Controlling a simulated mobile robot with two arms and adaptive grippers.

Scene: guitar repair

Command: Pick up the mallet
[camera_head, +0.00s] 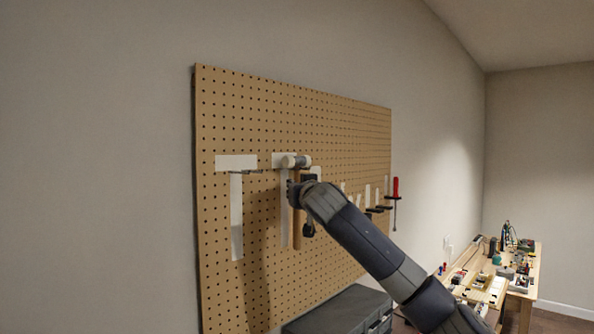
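The mallet hangs upright on the pegboard (345,130), with its pale grey head (297,161) at the top and its wooden handle (297,238) pointing down. My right gripper (297,208) is at the upper part of the handle, just below the head. Its dark fingers overlap the handle in the picture. Whether they are closed on it or only around it is not clear. My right arm comes in from the lower right and hides part of the board. My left gripper is out of view.
White tool outlines mark the board, one T-shaped outline (236,215) left of the mallet. A grey cabinet (340,311) stands below. A cluttered workbench (520,283) is at the far right.

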